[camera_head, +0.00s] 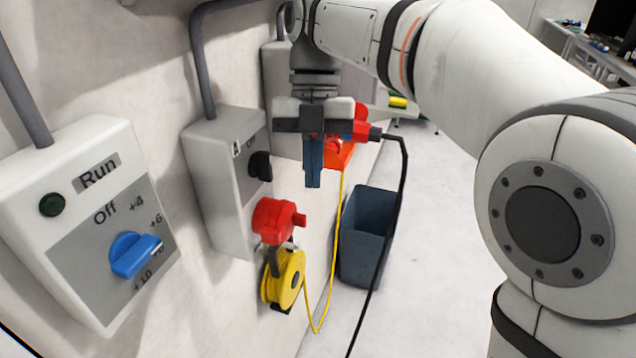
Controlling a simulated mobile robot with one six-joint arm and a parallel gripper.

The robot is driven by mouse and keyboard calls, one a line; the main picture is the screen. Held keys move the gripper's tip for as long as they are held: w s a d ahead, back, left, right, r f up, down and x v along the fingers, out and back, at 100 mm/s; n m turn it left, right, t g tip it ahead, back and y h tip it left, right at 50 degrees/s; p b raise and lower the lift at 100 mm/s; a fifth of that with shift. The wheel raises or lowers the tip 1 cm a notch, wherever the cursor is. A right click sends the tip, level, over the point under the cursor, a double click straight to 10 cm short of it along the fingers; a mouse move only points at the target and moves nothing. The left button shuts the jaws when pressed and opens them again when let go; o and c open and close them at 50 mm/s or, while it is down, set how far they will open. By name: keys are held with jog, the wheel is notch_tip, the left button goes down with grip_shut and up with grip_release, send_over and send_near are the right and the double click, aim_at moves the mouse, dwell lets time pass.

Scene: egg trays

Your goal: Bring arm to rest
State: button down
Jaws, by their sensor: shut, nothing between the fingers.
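My arm (455,75) reaches in from the right side of the head view and bends over toward the wall. My gripper (313,182) hangs from its end and points down, with its blue fingers together and nothing between them. It is in front of the wall, to the right of the grey switch box and above the red socket in the picture. It appears clear of both, though the depth is hard to judge.
A white box (85,220) with a blue knob (134,254) is on the wall at left. Beside it are a grey switch box (212,185), a red socket (277,221) and a yellow cable reel (284,280). A dark bin (366,235) and black cable (393,230) stand right.

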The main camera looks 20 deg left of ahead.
jog(key=d+f+m+t+y, duration=0.1)
jog(key=d+f+m+t, duration=0.15)
jog(key=d+m, duration=0.65)
jog(key=d+f+m+t+y, duration=0.1)
jog(key=d+f+m, duration=0.2)
jog(key=d+m, duration=0.55)
jog(key=s+d+f+m+t, duration=0.1)
jog(key=s+d+f+m, duration=0.2)
jog(key=m, duration=0.7)
jog(key=s+d+f+m+t+h, duration=0.1)
jog(key=s+d+f+m+t, duration=0.1)
jog(key=s+d+f+m, duration=0.2)
jog(key=d+f+m, duration=0.3)
jog(key=m, duration=0.3)
jog(key=shift+s+d+m, duration=0.15)
jog(key=shift+d+m, duration=0.2)
jog(key=shift+d, duration=0.05)
